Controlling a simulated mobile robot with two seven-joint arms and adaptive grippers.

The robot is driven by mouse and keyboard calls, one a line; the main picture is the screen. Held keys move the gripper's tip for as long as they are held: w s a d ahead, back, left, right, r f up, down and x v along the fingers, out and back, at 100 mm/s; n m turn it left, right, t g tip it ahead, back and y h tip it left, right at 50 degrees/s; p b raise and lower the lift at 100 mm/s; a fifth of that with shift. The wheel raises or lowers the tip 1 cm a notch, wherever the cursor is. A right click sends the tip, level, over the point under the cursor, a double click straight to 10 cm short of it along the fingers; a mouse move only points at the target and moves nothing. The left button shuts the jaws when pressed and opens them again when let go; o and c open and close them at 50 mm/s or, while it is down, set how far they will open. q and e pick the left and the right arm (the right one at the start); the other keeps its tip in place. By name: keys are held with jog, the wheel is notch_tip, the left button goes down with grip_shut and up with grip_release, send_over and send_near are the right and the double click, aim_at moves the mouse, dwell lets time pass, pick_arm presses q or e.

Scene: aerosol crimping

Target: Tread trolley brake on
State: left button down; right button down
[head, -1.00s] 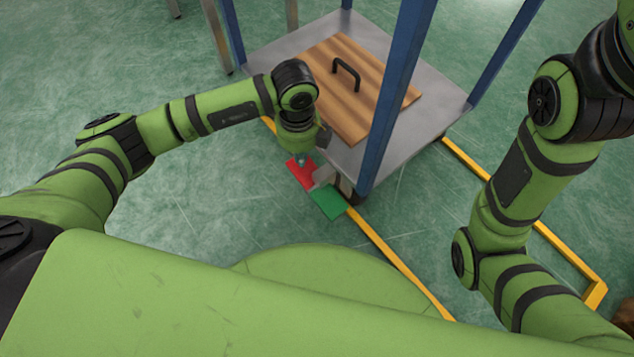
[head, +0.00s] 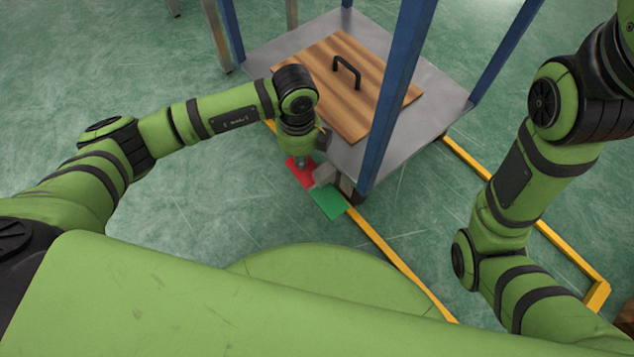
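The trolley (head: 437,105) has a grey lower shelf and blue posts. At its near corner a brake pedal shows a red half (head: 296,175) on the left and a green half (head: 329,203) on the right, with a grey part between them. My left gripper (head: 303,164) points down at the red half, at or just above it; I cannot tell whether it touches. Its fingers are small and mostly hidden by the wrist, so their opening is not clear. My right arm stands at the right; its gripper is outside the view.
A wooden board (head: 338,75) with a black handle (head: 347,71) lies on the trolley shelf. A blue post (head: 397,95) rises close to the right of my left wrist. Yellow floor lines (head: 385,250) run around the trolley. The green floor left of it is clear.

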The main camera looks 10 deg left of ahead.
pick_arm(q)
jog(key=shift+f+b, duration=0.55)
jog(key=shift+f, duration=0.45)
